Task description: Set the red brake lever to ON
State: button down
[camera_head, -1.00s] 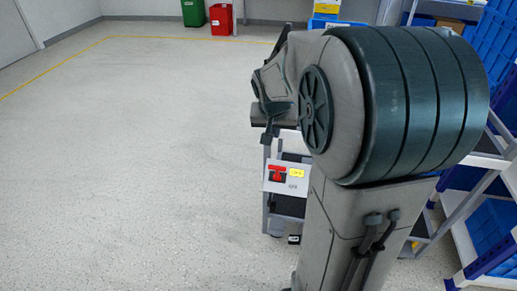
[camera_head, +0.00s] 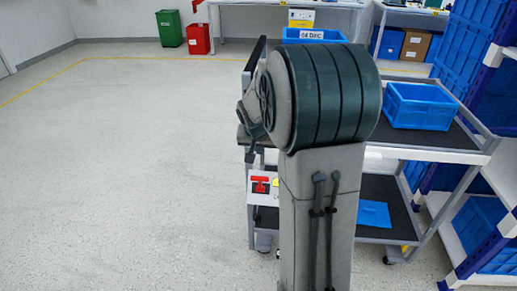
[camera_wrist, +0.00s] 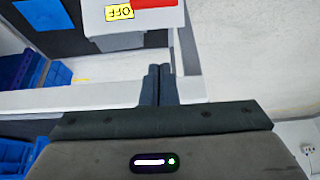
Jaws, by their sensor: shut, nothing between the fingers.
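The red brake lever (camera_head: 260,184) is on a small white panel (camera_head: 259,198) at the end of a cart in the head view. A yellow label (camera_head: 276,183) beside it is mostly hidden by my arm. In the wrist view, the panel (camera_wrist: 150,22) is cut off at the top edge. A strip of the red lever (camera_wrist: 153,3) shows there next to a yellow label (camera_wrist: 119,12) reading OFF, seen upside down. My gripper (camera_wrist: 159,70) is shut and empty, its fingertips just below the panel in the picture. I cannot judge the depth between them.
The grey cart (camera_head: 443,152) carries a blue bin (camera_head: 420,106) on top and has a dark lower shelf. Blue bins on shelving (camera_head: 492,232) stand to the right. Green (camera_head: 169,28) and red (camera_head: 198,38) bins are at the back. Open floor lies left.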

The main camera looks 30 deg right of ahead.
jog(key=b, duration=0.1)
send_over(260, 184)
jog(key=w+d, duration=0.2)
jog(key=w, duration=0.1)
notch_tip(260, 184, down, 5)
jog(key=shift+s+a+f+b, duration=0.45)
jog(key=shift+s+a+f, duration=0.25)
jog(key=shift+s+f, duration=0.1)
jog(key=shift+s+a+f, duration=0.15)
jog(key=shift+s+f, duration=0.15)
jog(key=shift+a+f+b, duration=0.1)
jog(key=shift+b, duration=0.2)
